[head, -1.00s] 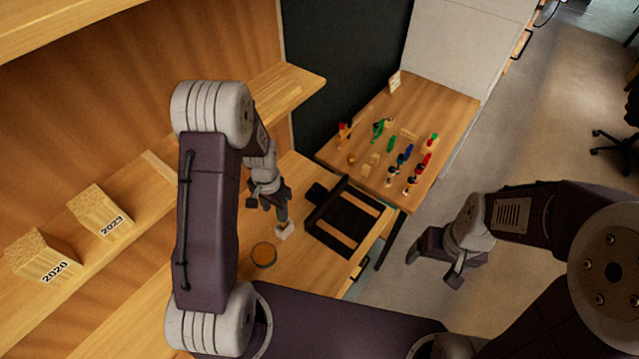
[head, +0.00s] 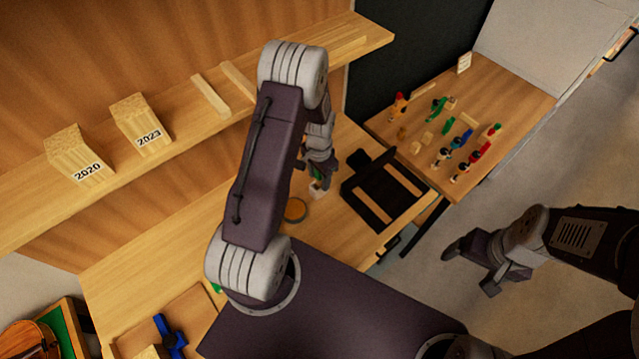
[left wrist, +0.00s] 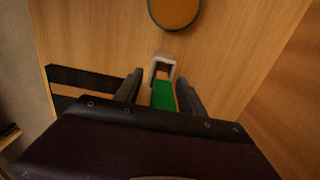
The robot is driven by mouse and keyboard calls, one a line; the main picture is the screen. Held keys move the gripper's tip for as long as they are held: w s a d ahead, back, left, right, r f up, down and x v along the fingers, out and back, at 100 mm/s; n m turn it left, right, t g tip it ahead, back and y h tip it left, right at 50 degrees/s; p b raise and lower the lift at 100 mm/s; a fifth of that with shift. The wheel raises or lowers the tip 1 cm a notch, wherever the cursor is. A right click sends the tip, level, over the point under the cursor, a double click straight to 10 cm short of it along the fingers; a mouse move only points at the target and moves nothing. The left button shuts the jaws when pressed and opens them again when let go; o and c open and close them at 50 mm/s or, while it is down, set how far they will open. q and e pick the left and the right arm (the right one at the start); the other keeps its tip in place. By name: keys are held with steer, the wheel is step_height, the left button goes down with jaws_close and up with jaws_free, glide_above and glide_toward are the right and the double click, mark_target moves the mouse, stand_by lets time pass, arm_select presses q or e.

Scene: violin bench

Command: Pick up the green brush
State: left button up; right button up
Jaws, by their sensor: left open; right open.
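The green brush (left wrist: 163,95) shows in the left wrist view as a flat green strip between the fingers of my left gripper (left wrist: 162,80). Its far end meets a small pale block (left wrist: 164,66) on the bench; whether it stands in the block is unclear. In the head view my left gripper (head: 322,172) is low over the bench beside the pale block (head: 318,188), and the brush is mostly hidden there. The left fingers are open, one on each side of the brush; contact cannot be told. My right gripper (head: 471,268) is open and empty over the floor.
A round orange-brown dish (head: 295,209) is near the block. A black case or mat (head: 375,203) lies right of it. A farther table (head: 515,95) holds several small coloured items. A shelf (head: 200,140) with blocks marked 2020 and 2023 runs above the bench.

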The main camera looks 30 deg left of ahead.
arm_select(q)
steer(key=shift+a+f, duration=0.1)
steer(key=shift+f, duration=0.1)
steer(key=shift+w, duration=0.2)
steer(key=c, duration=0.3)
jaws_close()
steer(key=shift+s, duration=0.1)
arm_select(e)
steer(key=shift+w+f, duration=0.1)
arm_select(q)
steer(key=shift+r, duration=0.1)
arm_select(e)
steer(key=shift+a, duration=0.1)
arm_select(q)
step_height(320, 180, up, 10)
steer(key=p, duration=0.9)
steer(key=shift+r, duration=0.1)
arm_select(e)
step_height(320, 180, up, 8)
